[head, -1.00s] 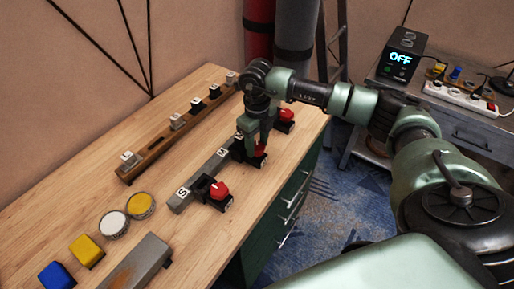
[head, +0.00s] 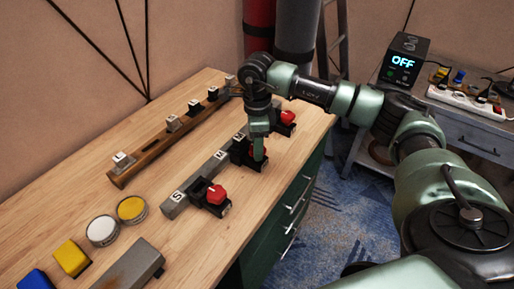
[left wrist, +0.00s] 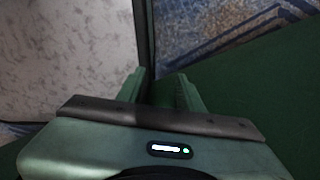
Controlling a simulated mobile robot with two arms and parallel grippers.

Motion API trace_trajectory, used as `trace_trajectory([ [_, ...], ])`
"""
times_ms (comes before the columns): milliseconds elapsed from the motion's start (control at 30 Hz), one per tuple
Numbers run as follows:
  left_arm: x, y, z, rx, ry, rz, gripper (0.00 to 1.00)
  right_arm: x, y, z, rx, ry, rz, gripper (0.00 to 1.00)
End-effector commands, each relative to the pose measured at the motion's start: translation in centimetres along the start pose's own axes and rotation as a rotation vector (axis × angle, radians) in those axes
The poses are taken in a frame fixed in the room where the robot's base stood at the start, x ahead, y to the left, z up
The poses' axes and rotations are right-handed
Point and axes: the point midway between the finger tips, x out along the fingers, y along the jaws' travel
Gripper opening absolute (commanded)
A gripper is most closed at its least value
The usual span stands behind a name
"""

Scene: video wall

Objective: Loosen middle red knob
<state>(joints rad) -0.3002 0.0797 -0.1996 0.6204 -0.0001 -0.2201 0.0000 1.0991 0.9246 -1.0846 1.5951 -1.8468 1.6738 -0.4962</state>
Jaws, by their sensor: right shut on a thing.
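Three red knobs on black mounts stand in a row along a grey lettered rail (head: 190,177) on the wooden bench. My right gripper (head: 258,155) points down at the middle mount and is shut on the middle red knob (head: 252,151). Its fingers hide most of that knob, so its turn angle cannot be told. The near red knob (head: 215,194) and the far red knob (head: 288,117) are uncovered. My left gripper (left wrist: 160,82) shows only in the left wrist view, with its fingers apart and nothing between them.
A brown rail with small switches (head: 150,150) lies along the back. Yellow and white round buttons (head: 102,230), yellow and blue blocks and a grey bar (head: 130,264) occupy the near end. A box reading OFF (head: 403,60) stands on the side table at right.

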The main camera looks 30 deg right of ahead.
Motion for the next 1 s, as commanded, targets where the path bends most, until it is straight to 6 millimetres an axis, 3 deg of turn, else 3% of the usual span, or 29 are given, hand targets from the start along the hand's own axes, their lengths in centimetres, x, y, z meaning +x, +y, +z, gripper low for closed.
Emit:
trace_trajectory([
  [767,0.63,0.02,0.07,0.000,0.000,0.000,0.36,-0.18,-0.12,0.01,-0.111,-0.002,-0.004,0.03],
  [800,0.63,0.02,0.07,0.000,0.000,0.000,0.36,-0.18,-0.12,0.01,-0.110,-0.002,-0.004,0.46],
  [867,0.63,0.03,0.07,0.000,0.000,0.000,0.36,-0.18,-0.12,0.00,-0.110,-0.002,-0.004,0.62],
  [1000,0.63,0.03,0.07,0.001,0.000,0.000,0.36,-0.12,-0.08,-0.01,-0.110,-0.001,-0.003,0.64],
])
